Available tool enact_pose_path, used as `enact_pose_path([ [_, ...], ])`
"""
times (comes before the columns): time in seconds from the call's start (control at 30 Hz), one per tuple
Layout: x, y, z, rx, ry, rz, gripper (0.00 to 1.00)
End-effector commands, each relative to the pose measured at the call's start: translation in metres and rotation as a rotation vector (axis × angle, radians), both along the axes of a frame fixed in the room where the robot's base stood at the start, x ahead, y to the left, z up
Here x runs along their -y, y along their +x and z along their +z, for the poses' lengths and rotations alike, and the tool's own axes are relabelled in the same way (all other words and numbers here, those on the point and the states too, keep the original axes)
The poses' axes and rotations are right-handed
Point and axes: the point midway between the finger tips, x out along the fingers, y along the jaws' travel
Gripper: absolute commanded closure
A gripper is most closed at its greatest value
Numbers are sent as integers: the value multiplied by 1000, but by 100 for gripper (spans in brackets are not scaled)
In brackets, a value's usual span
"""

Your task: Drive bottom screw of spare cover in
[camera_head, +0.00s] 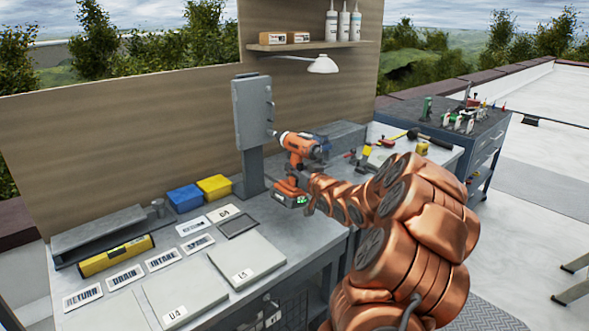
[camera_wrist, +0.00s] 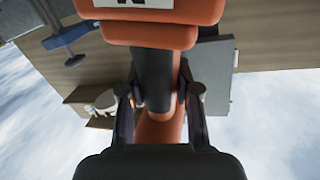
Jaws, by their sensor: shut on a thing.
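An orange and black cordless driver (camera_head: 297,143) is in my gripper (camera_head: 311,183), held upright by its handle, with its battery at the bottom. It also shows in the wrist view (camera_wrist: 165,36), where my gripper's fingers (camera_wrist: 160,92) close around the handle from both sides. A grey upright box-like panel (camera_head: 250,112), apparently the spare cover on its mount, stands on a post at the back of the bench. The driver's nose points left at the panel's lower right part. I cannot tell whether the bit touches a screw; the bottom screw is too small to make out.
The grey bench (camera_head: 262,235) holds labelled plates, a yellow level (camera_head: 117,256), and blue (camera_head: 185,198) and yellow (camera_head: 214,187) bins left of the post. A lamp (camera_head: 322,65) hangs above. A tool cart (camera_head: 470,125) stands at the right.

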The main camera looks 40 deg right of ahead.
Motion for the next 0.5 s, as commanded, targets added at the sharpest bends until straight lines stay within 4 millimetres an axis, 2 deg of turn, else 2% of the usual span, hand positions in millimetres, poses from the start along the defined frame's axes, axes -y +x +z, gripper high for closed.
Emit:
enact_pose_path([
  [0.5, 0, -18, 3, 6, -1, -1, 100],
])
